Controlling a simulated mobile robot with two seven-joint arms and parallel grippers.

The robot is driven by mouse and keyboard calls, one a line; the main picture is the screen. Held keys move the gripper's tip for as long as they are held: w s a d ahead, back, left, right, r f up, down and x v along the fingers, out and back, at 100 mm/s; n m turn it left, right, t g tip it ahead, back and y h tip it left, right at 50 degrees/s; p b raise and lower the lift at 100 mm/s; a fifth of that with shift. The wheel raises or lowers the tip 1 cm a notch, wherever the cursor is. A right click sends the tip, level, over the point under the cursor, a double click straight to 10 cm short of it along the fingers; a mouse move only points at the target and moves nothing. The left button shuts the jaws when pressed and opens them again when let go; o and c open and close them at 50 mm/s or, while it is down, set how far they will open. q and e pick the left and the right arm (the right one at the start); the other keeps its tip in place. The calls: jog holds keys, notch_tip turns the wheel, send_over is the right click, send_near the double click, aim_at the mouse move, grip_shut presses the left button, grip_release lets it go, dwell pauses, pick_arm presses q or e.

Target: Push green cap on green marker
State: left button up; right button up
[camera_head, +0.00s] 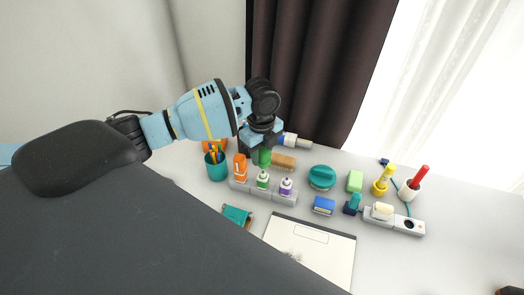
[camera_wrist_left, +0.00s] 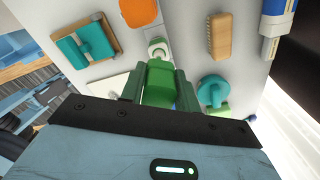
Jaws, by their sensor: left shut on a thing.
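My left gripper (camera_head: 262,152) is shut on the green cap (camera_head: 263,159), fingers pointing down. In the left wrist view the green cap (camera_wrist_left: 158,84) sits between the two finger pads. The green marker (camera_head: 263,180) stands upright in a pale rack (camera_head: 270,196), white-bodied with a green band. The cap is above the marker in the head view; whether they touch cannot be told. In the left wrist view the marker (camera_wrist_left: 157,47) shows just beyond the cap, partly hidden by it. My right gripper is not in view.
An orange-capped marker (camera_head: 240,167) and a purple-banded marker (camera_head: 286,187) stand close on either side in the rack. A teal pen cup (camera_head: 217,170) is to the left. A wooden brush (camera_head: 284,162) lies behind. A clipboard (camera_head: 310,251) lies in front.

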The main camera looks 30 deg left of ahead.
pick_arm(q)
jog(key=shift+f+b, duration=0.7)
jog(key=shift+f, duration=2.35)
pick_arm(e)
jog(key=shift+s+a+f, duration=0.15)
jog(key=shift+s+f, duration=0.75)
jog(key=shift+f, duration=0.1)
pick_arm(q)
jog(key=o, duration=1)
jog(key=shift+o, duration=0.5)
jog(key=o, duration=0.5)
jog(key=shift+r, duration=0.1)
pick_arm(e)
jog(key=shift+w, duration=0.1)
